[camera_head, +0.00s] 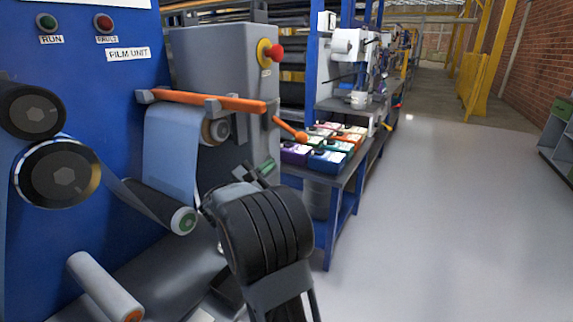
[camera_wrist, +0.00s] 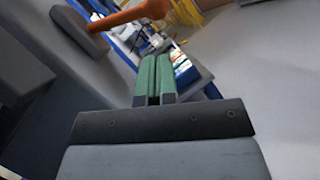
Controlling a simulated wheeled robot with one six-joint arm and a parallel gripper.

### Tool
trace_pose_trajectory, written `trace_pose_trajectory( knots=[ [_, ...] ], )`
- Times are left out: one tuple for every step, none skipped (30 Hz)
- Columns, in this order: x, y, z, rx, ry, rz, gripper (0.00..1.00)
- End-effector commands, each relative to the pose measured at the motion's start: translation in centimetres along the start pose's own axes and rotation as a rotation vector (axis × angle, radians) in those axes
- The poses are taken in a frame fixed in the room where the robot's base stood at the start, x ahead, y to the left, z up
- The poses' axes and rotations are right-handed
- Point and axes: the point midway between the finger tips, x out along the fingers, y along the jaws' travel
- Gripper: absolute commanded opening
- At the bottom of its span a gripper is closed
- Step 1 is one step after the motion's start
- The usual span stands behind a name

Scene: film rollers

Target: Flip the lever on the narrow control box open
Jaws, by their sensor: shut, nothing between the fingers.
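The narrow grey control box (camera_head: 215,55) stands beside the blue film unit panel, with a red button on a yellow base on its upper front. An orange lever (camera_head: 288,127) with a round knob sticks out from its right side and slopes down to the right. In the wrist view the lever (camera_wrist: 128,18) crosses the top left, beyond my fingertips, from a grey mount. My gripper (camera_wrist: 154,78) has green finger pads that lie together, with nothing between them. In the head view my gripper (camera_head: 266,165) is below and left of the knob, apart from it, partly behind my wrist.
An orange bar (camera_head: 210,100) in grey brackets runs across the box front, above a blue film web (camera_head: 170,150) and rollers. Behind the lever is a blue-framed table (camera_head: 345,178) with several coloured boxes. The floor (camera_head: 450,220) to the right is clear.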

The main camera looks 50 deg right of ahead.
Motion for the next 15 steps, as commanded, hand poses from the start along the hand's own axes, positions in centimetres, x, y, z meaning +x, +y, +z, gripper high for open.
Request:
trace_pose_trajectory(
  knots=[
    [-0.2, 0.0, -1.1, -0.016, -0.036, 0.034, 0.0],
    [-0.2, 0.3, -1.3, -0.023, -0.054, 0.053, 0.0],
    [-0.2, 0.6, -1.6, -0.03, -0.074, 0.075, 0.0],
    [-0.2, 0.8, -1.7, -0.034, -0.087, 0.089, 0.0],
    [-0.2, 0.9, -1.8, -0.036, -0.097, 0.099, 0.0],
    [-0.2, 1.1, -1.8, -0.04, -0.107, 0.111, 0.0],
    [-0.2, 1.2, -1.9, -0.042, -0.113, 0.118, 0.0],
    [-0.2, 1.3, -1.9, -0.043, -0.118, 0.123, 0.0],
    [-0.2, 1.4, -1.9, -0.045, -0.122, 0.128, 0.0],
    [-0.2, 1.4, -1.9, -0.045, -0.123, 0.129, 0.0],
    [-0.2, 1.4, -1.9, -0.046, -0.124, 0.13, 0.0],
    [-0.2, 1.4, -1.9, -0.046, -0.124, 0.131, 0.0],
    [-0.2, 1.5, -1.9, -0.045, -0.124, 0.13, 0.0],
    [-0.2, 1.5, -1.9, -0.045, -0.124, 0.13, 0.0],
    [-0.2, 1.5, -1.9, -0.045, -0.124, 0.13, 0.0]
  ],
)
